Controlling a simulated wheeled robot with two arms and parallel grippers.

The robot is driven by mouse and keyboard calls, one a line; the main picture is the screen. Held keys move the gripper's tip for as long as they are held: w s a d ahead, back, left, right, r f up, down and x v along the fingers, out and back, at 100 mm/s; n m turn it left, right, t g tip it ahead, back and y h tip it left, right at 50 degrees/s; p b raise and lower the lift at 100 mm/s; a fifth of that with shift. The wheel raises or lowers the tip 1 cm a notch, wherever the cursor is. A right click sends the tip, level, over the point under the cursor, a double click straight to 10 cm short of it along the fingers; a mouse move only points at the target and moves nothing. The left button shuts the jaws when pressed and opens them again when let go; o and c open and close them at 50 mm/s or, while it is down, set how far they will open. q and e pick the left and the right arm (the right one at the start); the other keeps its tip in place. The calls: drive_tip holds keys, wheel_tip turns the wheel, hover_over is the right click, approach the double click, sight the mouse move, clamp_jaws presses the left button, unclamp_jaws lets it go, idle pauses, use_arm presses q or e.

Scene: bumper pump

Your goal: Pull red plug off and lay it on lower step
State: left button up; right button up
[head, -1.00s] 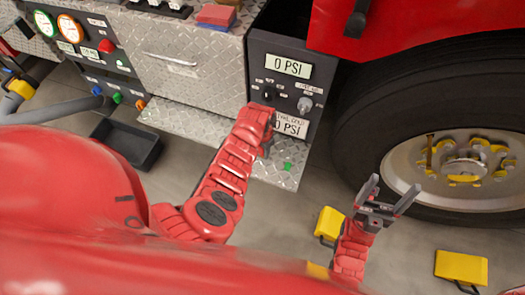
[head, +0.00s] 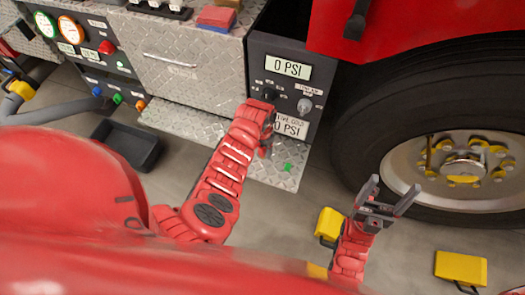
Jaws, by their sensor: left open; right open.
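A red knob-like piece (head: 106,47) sits on the dark gauge panel at upper left; I cannot tell if it is the red plug. The lower step (head: 185,124) is a diamond-plate ledge below the cabinet, with a green mark (head: 288,167) at its right end. My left gripper (head: 266,108) is in front of the 0 PSI panel, by its dark knob (head: 269,94). Its fingers are mostly hidden by my red wrist, and I see nothing held. My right gripper (head: 387,197) is open and empty, in front of the big wheel.
The panel (head: 285,50) has a grey knob (head: 304,105) right of my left gripper. Blue, green and orange fittings line the lower left panel. A black tray (head: 128,146) lies on the floor. Yellow chocks (head: 461,266) lie near the tyre (head: 365,125). Red and blue blocks (head: 217,17) sit on the cabinet.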

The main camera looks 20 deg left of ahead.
use_arm(q)
wheel_tip(320, 180, up, 13)
drive_tip(key=shift+f+p, duration=0.15)
drive_tip(key=shift+p, duration=0.2)
wheel_tip(320, 180, up, 2)
drive_tip(key=shift+r+p, duration=0.2)
drive_tip(key=shift+p, duration=0.85)
